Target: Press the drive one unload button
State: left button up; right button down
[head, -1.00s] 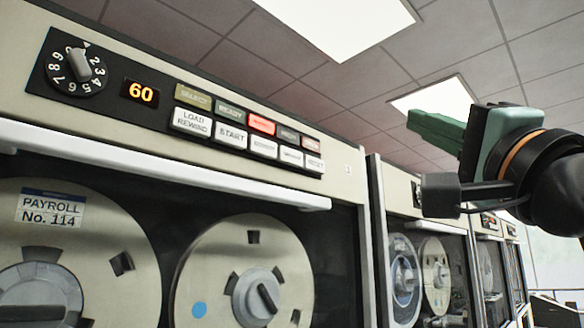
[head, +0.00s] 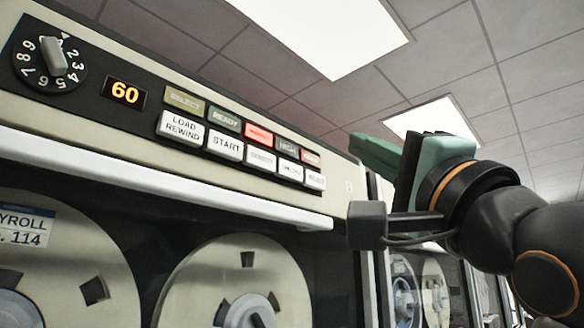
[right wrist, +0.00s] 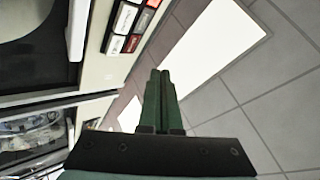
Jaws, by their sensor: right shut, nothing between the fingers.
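The near tape drive's control panel (head: 110,122) carries a row of white push buttons under a row of indicator lamps. The load rewind button (head: 180,128) and start button (head: 225,145) are readable. The third button (head: 261,159), fourth button (head: 290,171) and fifth button (head: 315,180) have blurred labels, so I cannot tell surely which is unload. My right gripper (head: 358,146) has its green fingers shut and empty, right of the row and apart from it in the picture. In the right wrist view its fingertips (right wrist: 160,74) are together, with white buttons (right wrist: 116,44) at upper left.
A white horizontal bar (head: 150,185) juts out below the panel. A tape reel (head: 235,275) sits below. More drives (head: 435,290) stand at right.

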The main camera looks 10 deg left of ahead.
aim_at(289, 171)
jog(key=w+a+p, duration=0.2)
jog(key=w+a, duration=0.2)
jog(key=a, duration=0.2)
jog(key=shift+w+a, duration=0.15)
jog(key=shift+w, duration=0.15)
dwell(1.8)
jog(key=shift+w+a, duration=0.25)
jog(key=shift+a, duration=0.1)
